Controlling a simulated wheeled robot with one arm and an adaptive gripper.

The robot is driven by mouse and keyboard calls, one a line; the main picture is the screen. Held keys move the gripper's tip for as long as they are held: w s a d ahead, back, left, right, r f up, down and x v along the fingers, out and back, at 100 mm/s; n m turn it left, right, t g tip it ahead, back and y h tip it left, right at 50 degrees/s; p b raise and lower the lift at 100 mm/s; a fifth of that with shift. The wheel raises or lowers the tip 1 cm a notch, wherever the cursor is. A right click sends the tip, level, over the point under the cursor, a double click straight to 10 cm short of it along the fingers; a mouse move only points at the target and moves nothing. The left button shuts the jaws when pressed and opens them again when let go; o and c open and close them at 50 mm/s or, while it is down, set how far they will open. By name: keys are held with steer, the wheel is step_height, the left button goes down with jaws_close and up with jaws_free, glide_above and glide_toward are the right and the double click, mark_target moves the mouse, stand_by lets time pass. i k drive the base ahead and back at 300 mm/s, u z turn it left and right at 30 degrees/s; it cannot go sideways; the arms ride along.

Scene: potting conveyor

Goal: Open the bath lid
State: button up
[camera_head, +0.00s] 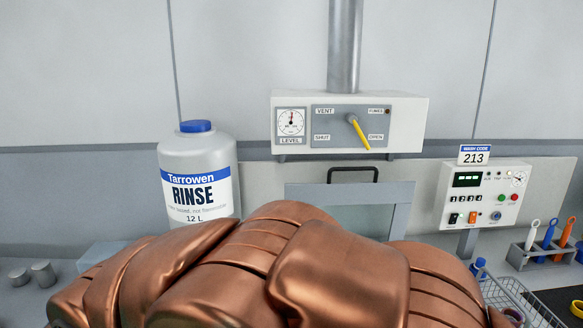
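The bath lid (302,193) is a grey-framed panel with a pale, glass-like middle, seen at the centre below the vent box. A black bar handle (353,170) stands at its top edge. The lower part of the lid and the bath under it are hidden behind my copper-coloured arm, which fills the bottom centre. From what shows, I cannot tell whether the lid is fully shut. My gripper is not in view, so its place relative to the handle does not show.
A white vent box (415,115) hangs above the lid, its yellow lever (360,134) pointing toward OPEN. A rinse bottle (197,160) stands left. A control box (482,190) under a 213 sign (474,157), a wire basket (520,300) and a tool rack (520,257) are right.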

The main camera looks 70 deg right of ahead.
mark_target(400, 193)
steer(key=u, duration=0.15)
steer(key=k, duration=1.25)
steer(key=z, duration=1.55)
steer(key=i, duration=0.5)
